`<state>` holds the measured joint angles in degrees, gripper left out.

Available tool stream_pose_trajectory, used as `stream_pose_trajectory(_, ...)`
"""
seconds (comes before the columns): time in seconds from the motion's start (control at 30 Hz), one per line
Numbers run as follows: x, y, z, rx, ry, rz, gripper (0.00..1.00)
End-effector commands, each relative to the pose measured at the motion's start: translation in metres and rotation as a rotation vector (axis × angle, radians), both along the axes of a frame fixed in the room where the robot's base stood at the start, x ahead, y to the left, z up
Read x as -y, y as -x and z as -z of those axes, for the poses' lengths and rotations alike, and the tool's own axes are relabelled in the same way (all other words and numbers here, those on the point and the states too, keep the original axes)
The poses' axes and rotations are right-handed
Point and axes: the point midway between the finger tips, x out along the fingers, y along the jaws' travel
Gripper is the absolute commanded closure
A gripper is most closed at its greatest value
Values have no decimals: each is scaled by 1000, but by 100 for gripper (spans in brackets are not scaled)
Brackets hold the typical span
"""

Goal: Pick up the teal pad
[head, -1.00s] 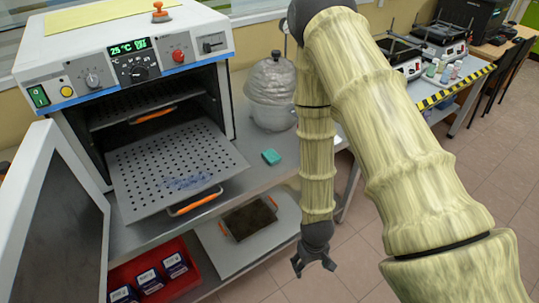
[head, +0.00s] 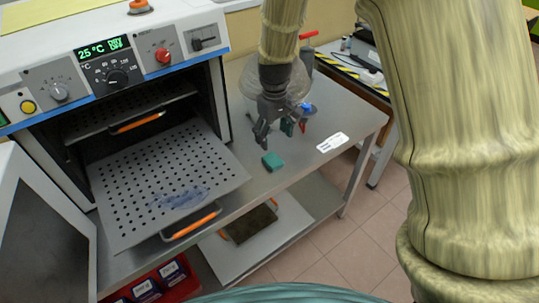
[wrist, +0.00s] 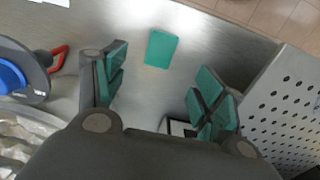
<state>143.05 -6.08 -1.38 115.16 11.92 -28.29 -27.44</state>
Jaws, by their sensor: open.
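The teal pad (head: 272,162) is a small flat block lying on the metal table near its front edge, right of the oven. It also shows in the wrist view (wrist: 161,48), lying flat beyond my fingertips and roughly between their lines. My gripper (head: 274,138) is open and empty, pointing down above the table just behind the pad. In the wrist view its two fingers (wrist: 158,92) with teal inner faces are spread apart. The gripper does not touch the pad.
The oven (head: 120,70) stands open at left, its perforated shelf (head: 165,180) pulled out near the pad. A foil-covered vessel (wrist: 25,140) and a blue-and-red item (wrist: 15,75) stand near my gripper. A white label (head: 333,142) lies right.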

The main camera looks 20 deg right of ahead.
Motion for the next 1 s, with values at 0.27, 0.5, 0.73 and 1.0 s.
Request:
stream_pose_trajectory(0.27, -6, -1, 19, -5, -2, -12, 30)
stream_pose_trajectory(0.5, -6, -2, 45, -4, -1, -12, 30)
stream_pose_trajectory(0.73, -5, -1, 54, -2, -2, -10, 30)
stream_pose_trajectory(1.0, -2, 6, 78, -5, -2, -8, 30)
